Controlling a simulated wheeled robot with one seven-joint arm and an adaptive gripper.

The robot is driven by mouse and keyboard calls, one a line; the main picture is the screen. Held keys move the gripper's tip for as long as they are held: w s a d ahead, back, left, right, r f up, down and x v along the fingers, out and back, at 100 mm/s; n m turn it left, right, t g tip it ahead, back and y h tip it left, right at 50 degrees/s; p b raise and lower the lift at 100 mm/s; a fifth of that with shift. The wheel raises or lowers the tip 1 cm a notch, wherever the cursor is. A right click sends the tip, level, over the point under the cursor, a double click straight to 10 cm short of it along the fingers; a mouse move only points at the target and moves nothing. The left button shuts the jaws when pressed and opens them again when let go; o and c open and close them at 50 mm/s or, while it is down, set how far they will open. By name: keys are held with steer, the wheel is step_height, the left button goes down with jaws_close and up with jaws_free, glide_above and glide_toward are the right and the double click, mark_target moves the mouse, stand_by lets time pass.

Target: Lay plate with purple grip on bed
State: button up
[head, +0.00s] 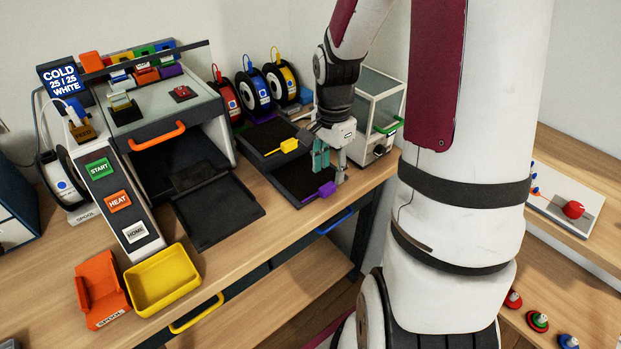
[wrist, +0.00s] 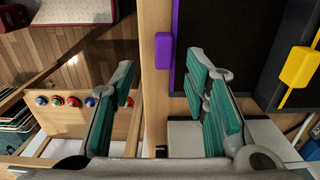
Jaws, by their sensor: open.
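The plate with the purple grip is a dark square plate (head: 300,180) lying at the front of the rack right of the printer. Its purple grip (head: 326,190) sticks out at the front edge; it also shows in the wrist view (wrist: 164,50). My gripper (head: 331,167) is open and empty just above that grip, with teal finger pads. In the wrist view, the grip lies ahead of the gap between my fingertips (wrist: 162,80); I see no contact. The printer's dark bed (head: 216,208) extends out of the open printer front, with no coloured-grip plate on it.
A plate with a yellow grip (head: 289,146) lies just behind, also in the wrist view (wrist: 298,68). A clear-sided box (head: 376,110) stands right of my gripper. A yellow bin (head: 162,280) and an orange spool holder (head: 101,290) stand in front of the printer.

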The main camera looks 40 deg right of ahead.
mark_target(328, 186)
steer(key=shift+w+f, duration=0.15)
steer(key=shift+f, duration=1.25)
steer(key=shift+w+f, duration=0.1)
steer(key=shift+f, duration=1.3)
jaws_close()
